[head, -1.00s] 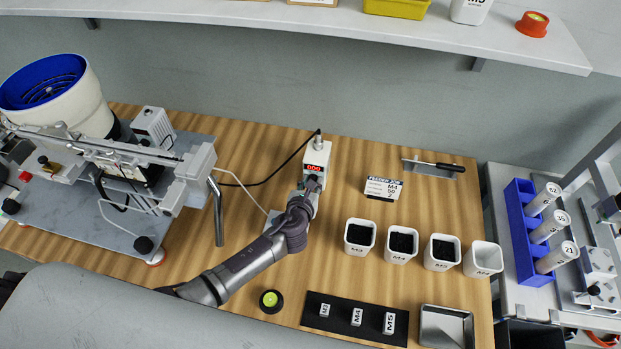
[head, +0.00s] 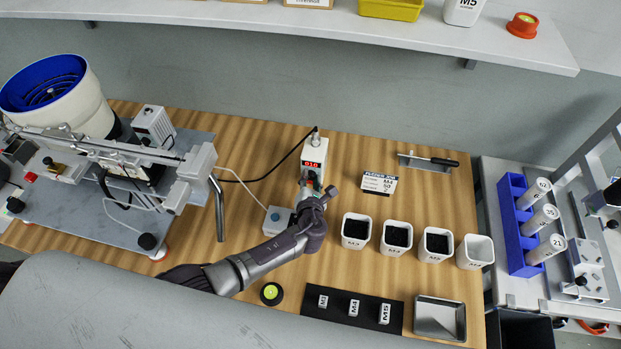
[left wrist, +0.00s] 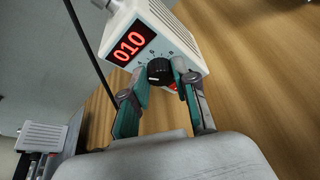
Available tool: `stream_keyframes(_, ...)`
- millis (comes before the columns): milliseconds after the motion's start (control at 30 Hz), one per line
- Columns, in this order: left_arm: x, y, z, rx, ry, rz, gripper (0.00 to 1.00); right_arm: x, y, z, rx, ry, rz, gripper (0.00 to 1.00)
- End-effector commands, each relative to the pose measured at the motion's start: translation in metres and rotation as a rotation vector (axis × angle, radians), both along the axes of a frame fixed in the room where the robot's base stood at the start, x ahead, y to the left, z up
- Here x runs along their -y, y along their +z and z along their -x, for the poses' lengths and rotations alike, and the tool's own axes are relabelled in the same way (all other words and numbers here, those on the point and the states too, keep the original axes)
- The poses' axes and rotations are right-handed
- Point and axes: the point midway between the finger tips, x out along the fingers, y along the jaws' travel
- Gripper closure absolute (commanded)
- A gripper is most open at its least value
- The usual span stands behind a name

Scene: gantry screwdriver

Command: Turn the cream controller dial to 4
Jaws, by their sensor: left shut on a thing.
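The cream controller (head: 314,155) stands upright at the back middle of the table, with a lit red display. In the left wrist view the controller (left wrist: 175,35) shows 010 on its display (left wrist: 134,41). Its black dial (left wrist: 159,70) sits below the display, with small marks around it. My left gripper (head: 313,188) reaches the controller's front. In the left wrist view the teal-padded fingers of this gripper (left wrist: 161,76) are closed on the dial, one on each side. Part of a red button (left wrist: 172,87) shows below the dial. My right gripper is not in view.
A small box with a blue button (head: 277,219) stands left of my left wrist. White bins (head: 356,243) stand to the right, a job card (head: 379,183) behind them. A bowl feeder (head: 85,105) fills the left. A black cable runs from the controller.

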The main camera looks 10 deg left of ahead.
Motion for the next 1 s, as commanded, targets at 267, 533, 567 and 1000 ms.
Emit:
stream_keyframes(267, 0.0, 0.0, 0.0, -0.001, 0.001, -0.004, 1.0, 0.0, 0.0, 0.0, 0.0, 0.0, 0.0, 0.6)
stream_keyframes(533, 0.0, 0.0, 0.0, -0.001, 0.001, -0.002, 0.46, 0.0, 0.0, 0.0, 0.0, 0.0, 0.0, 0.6)
stream_keyframes(567, 0.0, 0.0, 0.0, -0.001, 0.001, -0.002, 0.46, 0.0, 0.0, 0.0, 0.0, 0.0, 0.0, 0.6)
stream_keyframes(1000, 0.004, 0.004, 0.016, 0.0, -0.001, 0.0, 0.46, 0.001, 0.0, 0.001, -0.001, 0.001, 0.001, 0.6)
